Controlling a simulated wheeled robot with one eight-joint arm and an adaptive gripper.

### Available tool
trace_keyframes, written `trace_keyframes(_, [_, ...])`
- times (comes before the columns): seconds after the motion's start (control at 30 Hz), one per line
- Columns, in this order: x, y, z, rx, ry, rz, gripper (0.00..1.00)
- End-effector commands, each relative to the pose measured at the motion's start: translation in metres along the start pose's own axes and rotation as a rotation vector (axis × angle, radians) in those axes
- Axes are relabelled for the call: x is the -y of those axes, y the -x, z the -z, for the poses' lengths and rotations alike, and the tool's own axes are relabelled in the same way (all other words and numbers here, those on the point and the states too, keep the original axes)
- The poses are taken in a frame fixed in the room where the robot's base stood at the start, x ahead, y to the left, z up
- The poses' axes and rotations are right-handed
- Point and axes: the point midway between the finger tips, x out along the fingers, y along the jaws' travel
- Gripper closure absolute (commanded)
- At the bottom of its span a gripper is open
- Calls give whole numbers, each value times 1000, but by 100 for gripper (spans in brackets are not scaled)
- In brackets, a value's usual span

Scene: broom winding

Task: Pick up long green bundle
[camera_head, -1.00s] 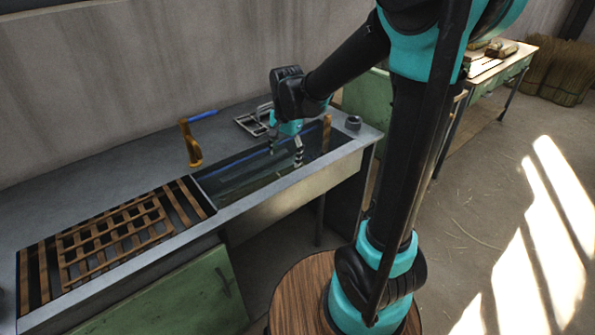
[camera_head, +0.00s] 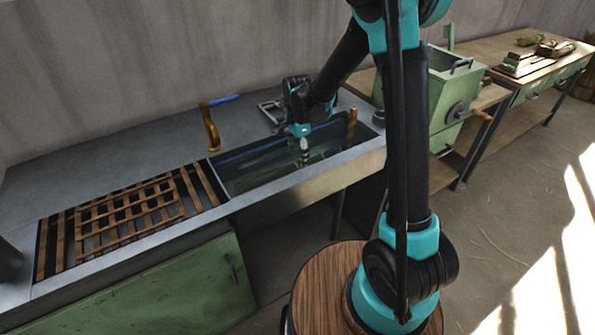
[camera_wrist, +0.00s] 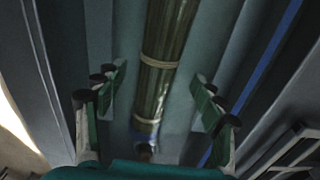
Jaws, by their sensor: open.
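A long green bundle (camera_wrist: 167,45) lies lengthwise in the wrist view, tied with pale bands. It lies in the sink basin (camera_head: 235,188), where the head view shows it only faintly. My gripper (camera_wrist: 158,95) is open, with one finger on each side of the bundle and a gap to both. In the head view my gripper (camera_head: 304,158) points down into the basin. Whether the fingertips reach the bundle's depth cannot be told.
A wooden rack (camera_head: 130,215) lies left of the basin. A brass tap (camera_head: 210,128) stands behind it, and a wooden post (camera_head: 351,128) stands at its right end. A green machine (camera_head: 440,95) and a table with bundles (camera_head: 550,50) are at right.

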Motion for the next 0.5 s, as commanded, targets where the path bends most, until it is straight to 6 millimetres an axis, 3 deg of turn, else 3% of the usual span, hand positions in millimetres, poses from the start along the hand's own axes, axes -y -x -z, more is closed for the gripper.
trace_keyframes(0.3, [0,-24,0,0,0,0,31])
trace_keyframes(0.5, [0,-52,-1,0,1,0,31])
